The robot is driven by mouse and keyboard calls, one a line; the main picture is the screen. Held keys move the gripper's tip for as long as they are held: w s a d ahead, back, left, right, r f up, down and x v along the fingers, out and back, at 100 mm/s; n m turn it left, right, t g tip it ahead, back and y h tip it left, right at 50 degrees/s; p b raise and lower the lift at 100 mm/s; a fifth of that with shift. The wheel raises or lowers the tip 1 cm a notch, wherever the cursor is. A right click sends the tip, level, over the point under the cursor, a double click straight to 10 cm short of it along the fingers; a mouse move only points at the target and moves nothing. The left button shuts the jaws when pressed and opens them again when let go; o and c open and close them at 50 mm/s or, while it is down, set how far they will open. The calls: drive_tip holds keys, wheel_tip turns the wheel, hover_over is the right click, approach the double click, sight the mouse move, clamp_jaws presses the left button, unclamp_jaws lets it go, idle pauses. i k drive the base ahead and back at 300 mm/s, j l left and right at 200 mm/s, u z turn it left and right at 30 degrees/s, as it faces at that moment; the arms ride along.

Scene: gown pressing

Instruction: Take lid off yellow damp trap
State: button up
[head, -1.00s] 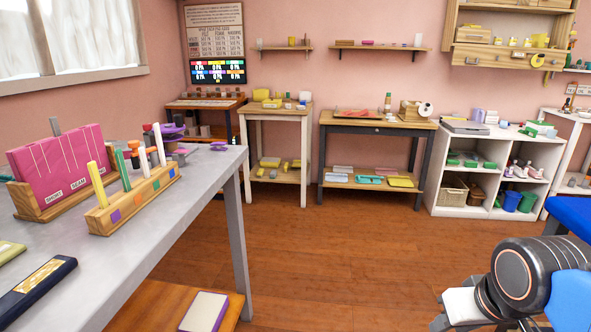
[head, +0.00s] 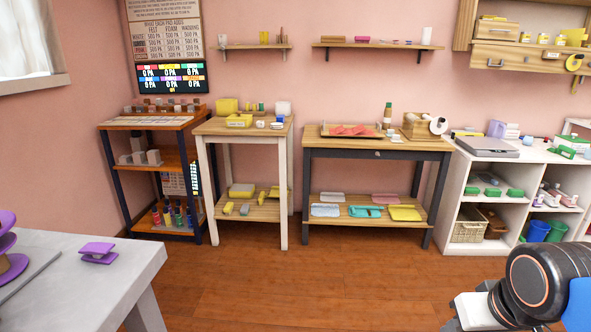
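Several yellow things stand on the small white-legged table (head: 204,128) at the back. One is a yellow box (head: 228,106) and another is a low yellow tray-like piece (head: 239,120) in front of it. More yellow pieces, including a block (head: 241,190), lie on its lower shelf. I cannot tell which of these is the damp trap, or make out a lid. Part of my arm shows at the lower right, far from that table. My gripper is not clearly seen.
A grey table (head: 110,290) with purple pieces (head: 98,252) fills the lower left. A dark-legged table (head: 378,146) and a white shelf unit (head: 480,160) stand to the right of the white-legged table. The wooden floor (head: 300,280) between is clear.

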sight(238, 116)
drive_tip(key=i+u, duration=0.1)
drive_tip(key=i, duration=0.75)
drive_tip(key=i+l, duration=0.15)
drive_tip(key=i, duration=0.7)
drive_tip(key=u, duration=0.05)
